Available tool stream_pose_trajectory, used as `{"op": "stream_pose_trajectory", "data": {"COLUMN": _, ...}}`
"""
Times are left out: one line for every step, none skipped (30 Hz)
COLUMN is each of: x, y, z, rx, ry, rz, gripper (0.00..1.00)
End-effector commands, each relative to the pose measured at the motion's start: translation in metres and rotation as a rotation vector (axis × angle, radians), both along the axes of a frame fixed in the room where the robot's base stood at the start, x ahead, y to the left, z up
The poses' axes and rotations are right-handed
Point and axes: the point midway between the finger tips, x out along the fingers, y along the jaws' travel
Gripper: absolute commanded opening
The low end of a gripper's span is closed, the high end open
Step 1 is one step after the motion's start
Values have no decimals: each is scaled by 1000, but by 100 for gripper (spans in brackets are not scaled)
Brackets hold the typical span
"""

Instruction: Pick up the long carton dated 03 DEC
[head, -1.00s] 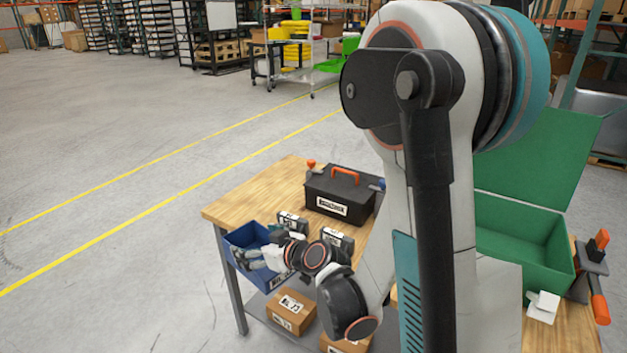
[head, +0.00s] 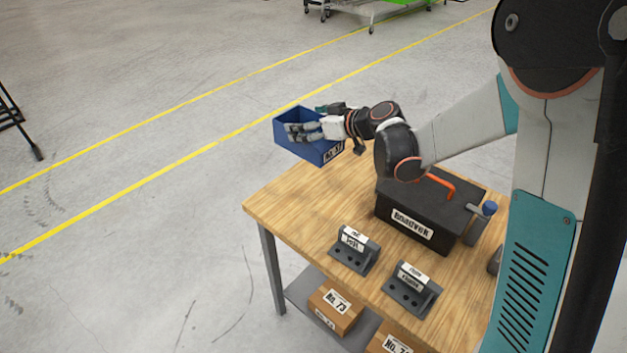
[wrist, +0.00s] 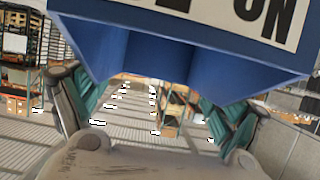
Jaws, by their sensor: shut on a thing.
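My gripper (head: 309,131) is shut on a blue open-topped bin (head: 290,117) and holds it above the far left end of the wooden table. In the wrist view the blue bin (wrist: 150,50) fills the top, with a white label cut off to letters ending "ON". The teal fingers of my gripper (wrist: 150,100) show on either side below it. Two brown cartons with "No. 7" type labels, one at the left (head: 337,310) and one at the right (head: 392,345), sit on the lower shelf. I can read no 03 DEC date on any thing.
The wooden table (head: 290,205) bears a black toolbox (head: 415,215) with an orange handle and two dark grey labelled holders, one left (head: 354,250) and one right (head: 411,290). Open concrete floor with yellow lines lies beyond.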

Motion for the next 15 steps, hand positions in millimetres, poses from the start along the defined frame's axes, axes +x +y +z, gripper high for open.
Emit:
{"op": "stream_pose_trajectory", "data": {"x": 0, "y": 0, "z": -12, "rx": 0, "ry": 0, "rz": 1, "gripper": 60}}
{"op": "stream_pose_trajectory", "data": {"x": 1, "y": 0, "z": -19, "rx": 0, "ry": 0, "rz": 1, "gripper": 60}}
{"op": "stream_pose_trajectory", "data": {"x": 0, "y": 0, "z": -29, "rx": 0, "ry": 0, "rz": 0, "gripper": 60}}
{"op": "stream_pose_trajectory", "data": {"x": 1, "y": 0, "z": -37, "rx": 0, "ry": 0, "rz": 0, "gripper": 60}}
{"op": "stream_pose_trajectory", "data": {"x": 0, "y": 0, "z": -45, "rx": 0, "ry": 0, "rz": 0, "gripper": 60}}
{"op": "stream_pose_trajectory", "data": {"x": 0, "y": 0, "z": -54, "rx": 0, "ry": 0, "rz": -1, "gripper": 60}}
{"op": "stream_pose_trajectory", "data": {"x": 1, "y": 0, "z": -62, "rx": 0, "ry": 0, "rz": -1, "gripper": 60}}
{"op": "stream_pose_trajectory", "data": {"x": 0, "y": 0, "z": -69, "rx": 0, "ry": 0, "rz": -1, "gripper": 60}}
{"op": "stream_pose_trajectory", "data": {"x": 1, "y": 0, "z": -79, "rx": 0, "ry": 0, "rz": -1, "gripper": 60}}
{"op": "stream_pose_trajectory", "data": {"x": 0, "y": 0, "z": -86, "rx": 0, "ry": 0, "rz": -1, "gripper": 60}}
{"op": "stream_pose_trajectory", "data": {"x": 0, "y": 0, "z": -94, "rx": 0, "ry": 0, "rz": -1, "gripper": 60}}
{"op": "stream_pose_trajectory", "data": {"x": 0, "y": 0, "z": -103, "rx": 0, "ry": 0, "rz": -1, "gripper": 60}}
{"op": "stream_pose_trajectory", "data": {"x": 0, "y": 0, "z": -110, "rx": 0, "ry": 0, "rz": -1, "gripper": 60}}
{"op": "stream_pose_trajectory", "data": {"x": 0, "y": -1, "z": -117, "rx": 0, "ry": 0, "rz": -1, "gripper": 60}}
{"op": "stream_pose_trajectory", "data": {"x": 0, "y": -1, "z": -125, "rx": 0, "ry": 0, "rz": -1, "gripper": 60}}
